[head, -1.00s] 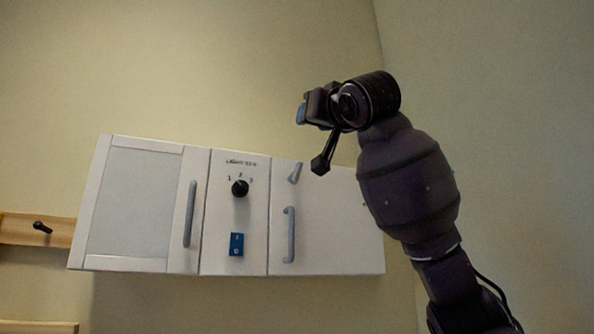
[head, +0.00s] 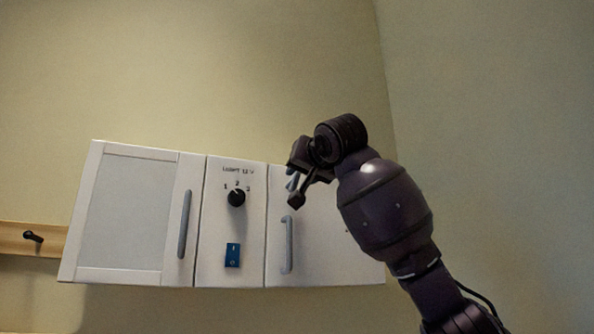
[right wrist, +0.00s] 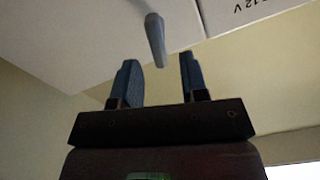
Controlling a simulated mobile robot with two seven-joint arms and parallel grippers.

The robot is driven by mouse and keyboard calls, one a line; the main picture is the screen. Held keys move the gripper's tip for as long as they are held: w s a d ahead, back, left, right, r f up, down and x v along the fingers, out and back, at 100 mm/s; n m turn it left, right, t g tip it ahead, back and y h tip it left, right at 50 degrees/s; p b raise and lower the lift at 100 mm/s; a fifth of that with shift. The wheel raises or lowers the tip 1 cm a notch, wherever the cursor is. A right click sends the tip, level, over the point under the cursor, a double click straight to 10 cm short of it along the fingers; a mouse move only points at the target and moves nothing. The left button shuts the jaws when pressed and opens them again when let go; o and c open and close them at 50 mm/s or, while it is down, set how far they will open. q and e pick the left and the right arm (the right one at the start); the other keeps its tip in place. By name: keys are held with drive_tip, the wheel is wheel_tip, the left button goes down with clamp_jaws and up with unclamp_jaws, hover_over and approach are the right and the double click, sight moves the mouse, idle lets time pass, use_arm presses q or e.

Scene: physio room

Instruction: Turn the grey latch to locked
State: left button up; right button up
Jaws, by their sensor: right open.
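The grey latch (head: 292,181) is a short tapered lever on the upper part of the white cabinet's right door. In the head view my right gripper (head: 297,160) is close in front of it and partly covers it. In the right wrist view the latch (right wrist: 155,38) hangs slanting just beyond the fingertips, in line with the gap between them. The right gripper (right wrist: 160,72) is open, its two blue-grey fingers apart with nothing between them. I cannot tell the latch's lock marking. My left gripper is not in view.
The white cabinet (head: 225,270) has a black rotary knob (head: 236,198) marked 1, 2, 3 and a blue switch (head: 233,255) on its middle panel. A grey bar handle (head: 287,245) stands below the latch. A wooden rail with a black peg (head: 33,237) is at left.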

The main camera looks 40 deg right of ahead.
sight(298, 175)
drive_tip(key=shift+p+x, duration=0.45)
drive_tip(key=shift+x, duration=1.25)
drive_tip(key=shift+c, duration=0.3)
clamp_jaws()
